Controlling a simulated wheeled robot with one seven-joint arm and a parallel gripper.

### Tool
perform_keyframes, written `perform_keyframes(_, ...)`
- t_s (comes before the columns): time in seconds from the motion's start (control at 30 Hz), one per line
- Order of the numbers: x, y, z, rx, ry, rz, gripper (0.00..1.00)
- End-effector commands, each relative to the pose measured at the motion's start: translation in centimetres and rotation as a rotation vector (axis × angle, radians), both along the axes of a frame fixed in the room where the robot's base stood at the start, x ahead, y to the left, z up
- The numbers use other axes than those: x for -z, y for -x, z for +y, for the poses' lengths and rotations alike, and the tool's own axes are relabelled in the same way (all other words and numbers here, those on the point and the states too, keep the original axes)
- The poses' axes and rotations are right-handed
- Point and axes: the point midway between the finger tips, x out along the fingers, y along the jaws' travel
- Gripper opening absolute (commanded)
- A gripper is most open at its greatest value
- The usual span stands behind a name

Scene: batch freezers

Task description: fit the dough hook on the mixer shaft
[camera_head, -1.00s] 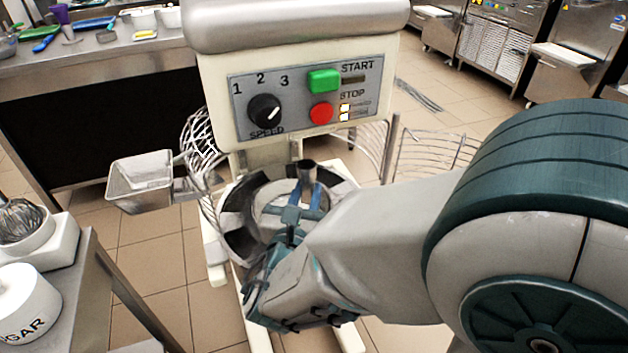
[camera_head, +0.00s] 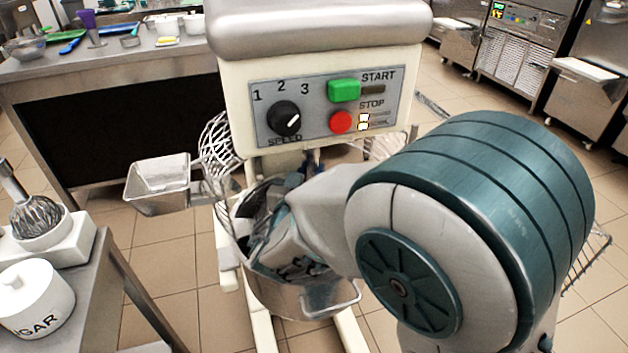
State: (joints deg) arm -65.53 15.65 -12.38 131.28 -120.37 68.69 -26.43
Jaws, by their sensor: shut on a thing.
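The mixer (camera_head: 235,100) stands in front of me, with its control panel facing me and its bowl (camera_head: 290,298) below the head. My gripper (camera_head: 304,176) is over the bowl, close under the mixer head. It is shut on the dough hook (camera_head: 312,158); only a small dark piece of the hook's top end shows between the fingers and the head. The rest of the hook is hidden by my gripper and arm. The mixer shaft is hidden under the head, so I cannot tell whether the hook touches it.
A wire guard (camera_head: 217,145) flanks the bowl, and a metal chute (camera_head: 158,185) juts out left. A side table at lower left holds a whisk (camera_head: 38,220) and a sugar jar (camera_head: 35,298). A counter (camera_head: 120,62) stands behind left. Tiled floor is open between them.

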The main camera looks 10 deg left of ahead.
Motion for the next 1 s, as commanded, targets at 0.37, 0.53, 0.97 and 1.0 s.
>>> perform_keyframes(0.37,-0.8,-1.0,0.5,0.000,0.001,-0.001,0.01)
perform_keyframes(0.53,-0.7,-1.0,0.5,0.000,0.000,0.000,0.01)
perform_keyframes(0.97,-0.7,-1.0,0.5,0.000,0.000,0.000,0.01)
perform_keyframes(1.0,-0.7,-1.0,0.5,0.000,0.000,0.000,0.01)
